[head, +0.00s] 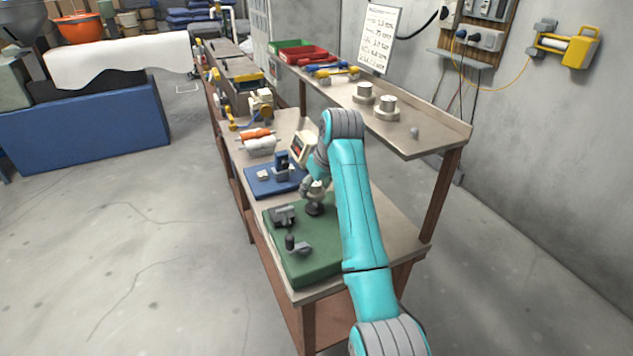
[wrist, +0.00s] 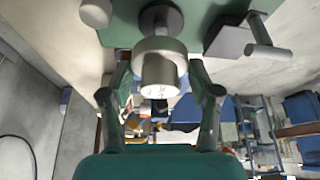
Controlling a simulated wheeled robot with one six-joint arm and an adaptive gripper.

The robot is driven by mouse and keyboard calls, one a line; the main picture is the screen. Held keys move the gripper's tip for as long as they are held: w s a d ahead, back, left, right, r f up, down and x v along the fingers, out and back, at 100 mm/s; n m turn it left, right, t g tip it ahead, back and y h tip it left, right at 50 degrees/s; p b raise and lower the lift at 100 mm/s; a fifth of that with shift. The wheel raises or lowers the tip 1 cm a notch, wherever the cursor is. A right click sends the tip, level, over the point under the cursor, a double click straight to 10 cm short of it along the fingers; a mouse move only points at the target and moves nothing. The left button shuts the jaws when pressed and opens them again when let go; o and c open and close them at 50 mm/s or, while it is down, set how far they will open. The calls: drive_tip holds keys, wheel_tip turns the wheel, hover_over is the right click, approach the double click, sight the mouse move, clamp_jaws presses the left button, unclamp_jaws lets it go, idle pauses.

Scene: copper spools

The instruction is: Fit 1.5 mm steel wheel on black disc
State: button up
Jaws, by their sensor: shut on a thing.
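A pale steel wheel with a narrower hub (wrist: 160,68) is between the fingers of my gripper (wrist: 160,82), which is shut on it. Small marks on the hub's end are too blurred to read. The black disc (wrist: 160,18) is just beyond the wheel in the wrist view, partly hidden by it. In the head view, the black disc (head: 315,209) stands on the green mat (head: 318,258), with the wheel (head: 316,187) and my gripper (head: 309,184) right above it. I cannot tell whether wheel and disc touch.
A blue mat (head: 262,187) with small fixtures lies behind. Two more steel wheels (head: 363,93) (head: 386,107) and a small grey piece (head: 415,133) sit on the raised shelf.

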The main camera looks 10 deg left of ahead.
drive_tip(key=shift+a+f, duration=0.1)
drive_tip(key=shift+f, duration=1.7)
drive_tip(key=shift+f, duration=0.2)
drive_tip(key=o, duration=1.5)
drive_tip(key=shift+c, duration=0.2)
drive_tip(key=v, duration=1.2)
